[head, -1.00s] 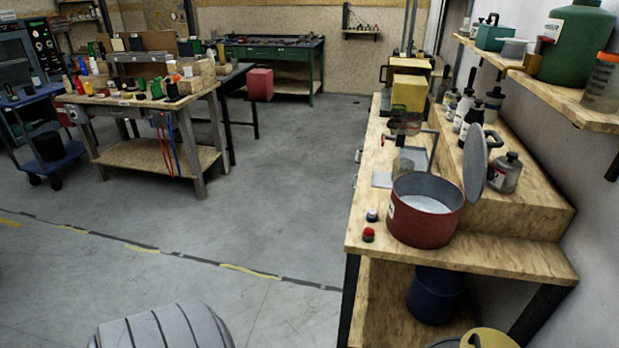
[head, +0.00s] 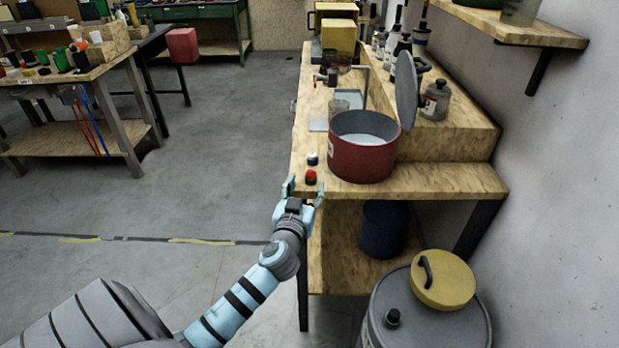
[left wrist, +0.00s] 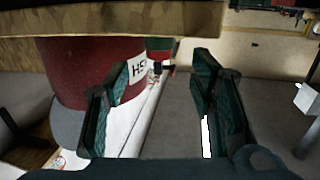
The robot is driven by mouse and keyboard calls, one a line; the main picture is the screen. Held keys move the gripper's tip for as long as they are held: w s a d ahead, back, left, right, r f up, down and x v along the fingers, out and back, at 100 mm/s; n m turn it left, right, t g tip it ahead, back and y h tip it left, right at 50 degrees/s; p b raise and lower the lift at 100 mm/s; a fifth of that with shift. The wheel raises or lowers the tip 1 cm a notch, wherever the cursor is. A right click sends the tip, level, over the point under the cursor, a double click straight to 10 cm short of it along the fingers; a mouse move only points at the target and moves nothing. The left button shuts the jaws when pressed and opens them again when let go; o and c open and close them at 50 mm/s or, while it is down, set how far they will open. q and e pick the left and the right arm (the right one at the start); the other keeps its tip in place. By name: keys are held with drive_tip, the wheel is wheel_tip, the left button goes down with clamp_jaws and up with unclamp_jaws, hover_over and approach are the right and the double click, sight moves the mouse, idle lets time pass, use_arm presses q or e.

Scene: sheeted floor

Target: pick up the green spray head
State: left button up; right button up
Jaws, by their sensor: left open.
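A small green piece with a red top (head: 311,178) stands at the near left corner of the wooden bench; it is the only thing near my gripper that could be the green spray head, and its exact shape is too small to tell. My left gripper (head: 304,190) is open and empty at the bench's front edge, its fingers just short of and to either side of the piece. In the left wrist view, which is upside down, the piece (left wrist: 159,44) shows beyond and between the spread fingertips (left wrist: 163,68). My right gripper is out of view.
The bench (head: 420,180) has a lower shelf. A grey drum (head: 425,315) stands in front on the right.

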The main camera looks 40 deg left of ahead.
sight(310, 176)
use_arm(q)
drive_tip(key=x, duration=0.6)
drive_tip(key=shift+w+a, duration=0.15)
drive_tip(key=shift+w, duration=0.05)
drive_tip(key=shift+s, duration=0.1)
clamp_jaws()
